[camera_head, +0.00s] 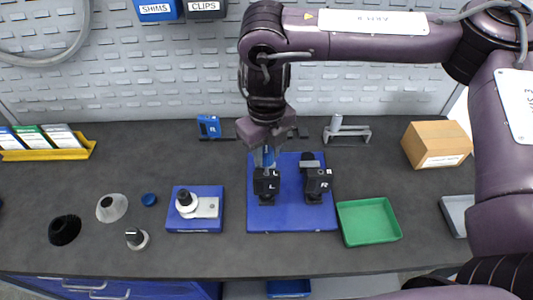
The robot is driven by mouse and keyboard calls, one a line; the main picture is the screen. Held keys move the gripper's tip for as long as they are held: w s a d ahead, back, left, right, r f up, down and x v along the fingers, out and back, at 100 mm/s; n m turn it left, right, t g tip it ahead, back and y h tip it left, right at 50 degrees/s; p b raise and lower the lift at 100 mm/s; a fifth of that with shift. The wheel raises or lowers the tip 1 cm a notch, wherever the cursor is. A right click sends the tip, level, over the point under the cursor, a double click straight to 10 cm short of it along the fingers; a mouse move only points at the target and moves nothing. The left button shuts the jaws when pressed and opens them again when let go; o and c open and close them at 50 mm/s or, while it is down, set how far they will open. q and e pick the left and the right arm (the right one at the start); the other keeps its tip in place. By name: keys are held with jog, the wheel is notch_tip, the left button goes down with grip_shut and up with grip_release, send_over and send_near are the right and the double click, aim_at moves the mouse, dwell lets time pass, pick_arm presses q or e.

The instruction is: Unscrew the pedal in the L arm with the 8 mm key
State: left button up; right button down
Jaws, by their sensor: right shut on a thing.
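A blue fixture board (291,224) on the bench carries two black crank arms, the L arm (267,186) on the left and the R arm (317,182) on the right. My right gripper (264,146) points down just behind and above the L arm. It is shut on a small blue-handled tool (268,157), likely the 8 mm key; its size mark is not readable. The tool's lower end is at the top of the L arm; I cannot tell whether it is seated. The pedal is not clearly distinguishable there. My left gripper is not in view.
A green tray (369,221) and cardboard box (436,144) stand right. A small blue stand (209,126) is behind.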

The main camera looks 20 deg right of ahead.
jog(key=shift+s+f, duration=0.1)
jog(key=shift+m+p, duration=0.4)
jog(key=shift+m, duration=0.1)
jog(key=m+p, duration=0.2)
jog(key=m, duration=0.1)
jog(key=shift+m, duration=0.4)
jog(key=shift+m+p, duration=0.35)
jog(key=shift+m, duration=0.35)
jog(key=shift+f, duration=0.1)
